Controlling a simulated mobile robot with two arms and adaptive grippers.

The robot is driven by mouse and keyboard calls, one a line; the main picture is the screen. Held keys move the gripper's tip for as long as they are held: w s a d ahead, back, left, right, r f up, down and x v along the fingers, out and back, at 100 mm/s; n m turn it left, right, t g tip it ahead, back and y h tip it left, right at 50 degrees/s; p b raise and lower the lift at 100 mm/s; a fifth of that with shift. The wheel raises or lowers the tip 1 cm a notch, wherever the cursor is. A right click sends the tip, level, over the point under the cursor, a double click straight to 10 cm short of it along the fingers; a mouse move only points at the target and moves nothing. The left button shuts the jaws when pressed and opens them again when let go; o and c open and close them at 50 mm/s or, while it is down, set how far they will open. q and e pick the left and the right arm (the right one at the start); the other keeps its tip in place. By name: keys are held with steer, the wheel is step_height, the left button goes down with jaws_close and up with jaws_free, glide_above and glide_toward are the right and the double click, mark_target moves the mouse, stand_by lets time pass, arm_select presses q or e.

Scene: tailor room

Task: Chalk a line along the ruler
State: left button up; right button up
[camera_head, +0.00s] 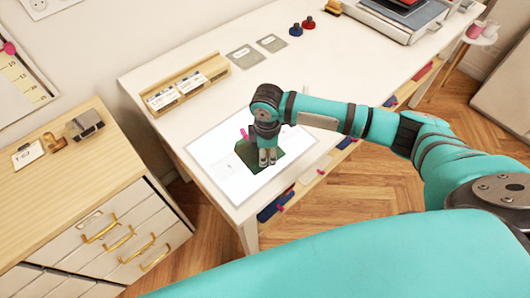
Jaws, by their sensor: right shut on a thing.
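A dark green piece of cloth (246,155) lies on a bright white panel (222,178) on the table. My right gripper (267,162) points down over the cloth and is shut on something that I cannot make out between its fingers. It covers part of the cloth, and I cannot tell whether its tips touch it. A small pink thing (244,133) shows at the cloth's far left edge; I cannot tell what it is. I cannot make out a ruler on the cloth. My left gripper is not in view.
The white table (240,100) bears a wooden rack (188,84) of cards, two grey cards (244,57), and blue and red small items (296,30). A wooden drawer cabinet (60,195) stands at left. A stack of flat boxes (395,18) is at the far right.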

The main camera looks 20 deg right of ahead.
mark_target(279, 151)
steer(key=shift+d, duration=0.1)
steer(key=shift+w+d+r+p, duration=0.1)
steer(key=shift+w+d+p, duration=0.15)
steer(key=shift+d+p, duration=0.25)
steer(key=shift+d, duration=0.1)
steer(key=shift+w+d, duration=0.15)
steer(key=shift+d, duration=0.55)
steer(key=shift+d+p, duration=0.1)
steer(key=shift+p, duration=0.2)
steer(key=shift+w+d+p, duration=0.25)
steer(key=shift+d+p, duration=0.05)
steer(key=shift+d, duration=0.4)
